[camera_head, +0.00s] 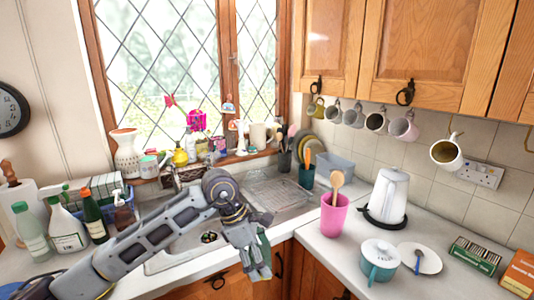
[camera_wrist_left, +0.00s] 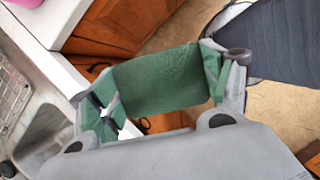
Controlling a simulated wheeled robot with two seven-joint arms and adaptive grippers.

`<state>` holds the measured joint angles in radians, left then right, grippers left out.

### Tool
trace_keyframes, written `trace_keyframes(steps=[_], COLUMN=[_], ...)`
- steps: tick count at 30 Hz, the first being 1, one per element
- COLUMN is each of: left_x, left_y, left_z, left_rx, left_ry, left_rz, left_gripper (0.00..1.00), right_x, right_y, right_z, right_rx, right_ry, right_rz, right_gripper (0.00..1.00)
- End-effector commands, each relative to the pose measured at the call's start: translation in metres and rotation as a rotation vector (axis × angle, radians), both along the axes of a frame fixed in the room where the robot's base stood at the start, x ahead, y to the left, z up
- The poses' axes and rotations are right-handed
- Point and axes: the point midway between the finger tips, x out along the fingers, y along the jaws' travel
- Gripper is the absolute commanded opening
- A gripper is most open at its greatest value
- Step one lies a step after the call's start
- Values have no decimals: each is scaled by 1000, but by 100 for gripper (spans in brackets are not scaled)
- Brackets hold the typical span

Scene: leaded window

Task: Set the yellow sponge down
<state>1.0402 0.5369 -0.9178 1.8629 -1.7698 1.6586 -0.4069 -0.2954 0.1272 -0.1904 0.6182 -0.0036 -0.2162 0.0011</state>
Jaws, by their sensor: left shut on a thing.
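My left gripper (camera_head: 256,262) reaches in from the left and points down at the front edge of the counter by the sink. It is shut on a flat block with a green face (camera_wrist_left: 160,80), which spans between the fingers in the left wrist view. I take this block to be the sponge, though no yellow side shows. In the head view only a green strip of it (camera_head: 264,246) shows beside the fingers. Brown cupboard fronts and the floor show below it in the wrist view. My right gripper is not in view.
The sink (camera_head: 172,258) lies behind my left arm, with a drainer rack (camera_head: 278,190) beyond. A pink cup (camera_head: 334,216) with wooden utensils, a white kettle (camera_head: 388,194) and a teal pot (camera_head: 379,262) stand on the right counter. Several bottles (camera_head: 94,216) stand at left.

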Motion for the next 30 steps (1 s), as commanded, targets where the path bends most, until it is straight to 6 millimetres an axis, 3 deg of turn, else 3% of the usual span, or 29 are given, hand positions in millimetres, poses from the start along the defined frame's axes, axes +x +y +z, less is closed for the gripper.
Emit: trace_keyframes(steps=[8, 20, 30], left_x=[-1, -4, -7], left_y=[5, 16, 29], left_z=[-24, -63, -94], left_rx=[0, 0, 0], left_ry=[2, 3, 3], left_rz=[-148, -419, -655], left_gripper=[70, 70, 70], right_x=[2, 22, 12], right_y=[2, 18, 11], right_z=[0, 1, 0], right_rx=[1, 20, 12], right_ry=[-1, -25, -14], right_rz=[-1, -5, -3], right_gripper=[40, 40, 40])
